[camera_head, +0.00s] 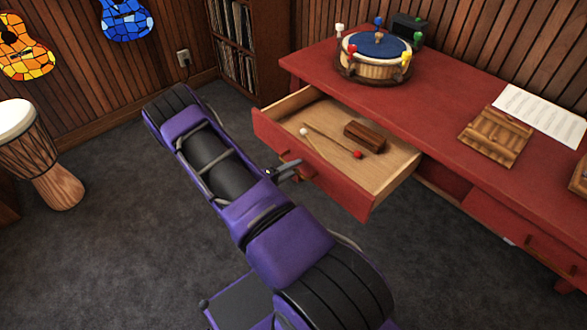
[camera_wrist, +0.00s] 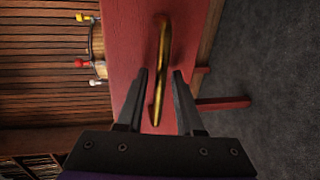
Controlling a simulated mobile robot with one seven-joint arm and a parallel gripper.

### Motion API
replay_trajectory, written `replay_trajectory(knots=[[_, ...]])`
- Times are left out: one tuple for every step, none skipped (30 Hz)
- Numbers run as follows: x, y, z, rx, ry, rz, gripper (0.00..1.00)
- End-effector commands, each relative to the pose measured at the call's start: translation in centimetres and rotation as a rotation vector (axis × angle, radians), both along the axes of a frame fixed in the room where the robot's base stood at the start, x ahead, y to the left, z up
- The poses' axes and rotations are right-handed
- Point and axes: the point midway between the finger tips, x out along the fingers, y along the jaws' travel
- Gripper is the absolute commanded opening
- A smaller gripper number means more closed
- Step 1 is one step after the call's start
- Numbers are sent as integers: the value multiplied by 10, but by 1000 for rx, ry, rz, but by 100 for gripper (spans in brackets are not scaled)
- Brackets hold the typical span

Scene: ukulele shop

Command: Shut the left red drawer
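The left red drawer (camera_head: 330,180) is pulled well out of the red table. Its front face also fills the middle of the wrist view (camera_wrist: 128,60). The drawer's long brass handle (camera_wrist: 163,45) runs between my gripper's fingers in the wrist view. My gripper (camera_wrist: 161,72) is open, with a finger on either side of the handle. Whether either finger touches it I cannot tell. In the head view my gripper (camera_head: 297,170) is at the drawer's front, and the handle is largely hidden there. Inside the drawer lie two mallets (camera_head: 332,141) and a brown wooden block (camera_head: 365,136).
The red table (camera_head: 440,85) carries a round drum (camera_head: 375,57), a sheet of music (camera_head: 540,115) and a wooden panpipe-like item (camera_head: 496,137). A second red drawer (camera_head: 510,228) at right looks shut. A hand drum (camera_head: 40,155) stands far left. Grey carpet (camera_head: 110,240) is clear between.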

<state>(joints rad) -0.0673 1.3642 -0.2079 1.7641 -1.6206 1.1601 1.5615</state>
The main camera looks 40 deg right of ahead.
Motion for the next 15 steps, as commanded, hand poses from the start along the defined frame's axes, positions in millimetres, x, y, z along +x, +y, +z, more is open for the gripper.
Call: replay_trajectory(knots=[[0, 0, 0, 0, 0, 0, 25], [0, 0, 0, 0, 0, 0, 20], [0, 0, 0, 0, 0, 0, 12], [0, 0, 0, 0, 0, 0, 7], [0, 0, 0, 0, 0, 0, 2], [0, 0, 0, 0, 0, 0, 0], [0, 0, 0, 0, 0, 0, 0], [0, 0, 0, 0, 0, 0, 0], [0, 0, 0, 0, 0, 0, 0], [0, 0, 0, 0, 0, 0, 0], [0, 0, 0, 0, 0, 0, 0], [0, 0, 0, 0, 0, 0, 0], [0, 0, 0, 0, 0, 0, 0], [0, 0, 0, 0, 0, 0, 0], [0, 0, 0, 0, 0, 0, 0]])
